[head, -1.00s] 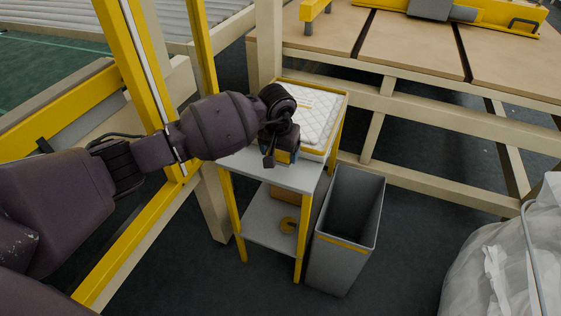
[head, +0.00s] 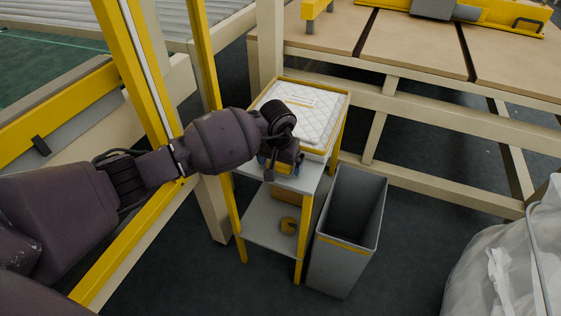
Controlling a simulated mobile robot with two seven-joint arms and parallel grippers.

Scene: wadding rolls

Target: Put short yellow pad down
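I cannot make out a short yellow pad for certain in the head view. A white quilted pad (head: 322,122) with a small printed label lies in a yellow-rimmed tray (head: 345,97) on top of a small yellow-legged stand. My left gripper (head: 281,170) is over the near part of the stand's top, in front of the tray. It points down, and my wrist covers much of it. Small blue and tan bits show at its fingers, too small to tell what they are. Whether it is open or shut does not show. My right gripper is out of view.
An open grey bin (head: 340,255) stands right of the stand. A yellow post (head: 140,75) is close to my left arm. A large wooden-topped table is behind.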

